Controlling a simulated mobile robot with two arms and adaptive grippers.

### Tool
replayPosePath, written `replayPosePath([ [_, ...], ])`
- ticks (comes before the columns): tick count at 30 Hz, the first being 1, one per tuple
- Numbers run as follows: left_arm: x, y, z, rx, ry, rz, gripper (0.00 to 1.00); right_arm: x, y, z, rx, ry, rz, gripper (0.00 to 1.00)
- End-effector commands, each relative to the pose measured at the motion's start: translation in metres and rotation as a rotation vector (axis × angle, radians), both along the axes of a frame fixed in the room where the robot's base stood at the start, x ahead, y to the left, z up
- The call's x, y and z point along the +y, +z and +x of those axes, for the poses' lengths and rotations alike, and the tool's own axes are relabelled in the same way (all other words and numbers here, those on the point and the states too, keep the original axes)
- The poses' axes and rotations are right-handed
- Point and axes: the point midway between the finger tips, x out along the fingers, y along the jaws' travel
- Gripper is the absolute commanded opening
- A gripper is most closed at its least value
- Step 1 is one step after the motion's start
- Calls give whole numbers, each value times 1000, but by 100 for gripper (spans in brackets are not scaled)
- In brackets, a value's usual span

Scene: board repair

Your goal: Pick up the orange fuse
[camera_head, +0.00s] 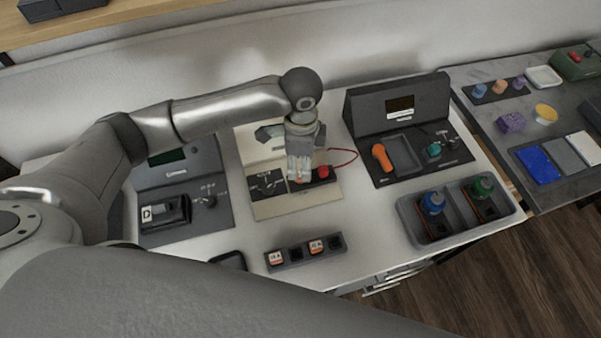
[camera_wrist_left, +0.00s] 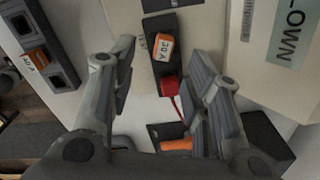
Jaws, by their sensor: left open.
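An orange fuse with a white label (camera_wrist_left: 165,47) sits in a black holder (camera_wrist_left: 161,24) on a cream panel (camera_head: 270,208). In the head view this fuse is hidden behind my left gripper. My left gripper (camera_head: 299,178) points down over the panel and is open. In the left wrist view its fingers (camera_wrist_left: 165,58) stand apart on both sides of the fuse; I cannot tell whether they touch it. Two more orange fuses (camera_head: 275,258) (camera_head: 316,246) sit in a dark rack (camera_head: 296,256) in front of the panel. My right gripper is out of view.
A red plug (camera_wrist_left: 172,86) with a red wire is close beside the fuse. A grey device (camera_head: 180,178) stands left, a dark tester with an orange-handled tool (camera_head: 382,157) right. A grey tray (camera_head: 409,212) holds blue and green bottles. A side table (camera_head: 491,115) is farther right.

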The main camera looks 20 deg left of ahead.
Motion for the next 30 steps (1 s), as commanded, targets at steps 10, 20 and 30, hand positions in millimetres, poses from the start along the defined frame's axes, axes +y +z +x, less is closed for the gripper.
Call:
replayPosePath([
  [10,2,-37,1,2,1,2,45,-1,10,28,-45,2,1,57],
  [20,2,-60,1,-2,0,-1,45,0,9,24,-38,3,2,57],
  [30,2,-60,1,-2,0,-1,14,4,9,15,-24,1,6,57],
])
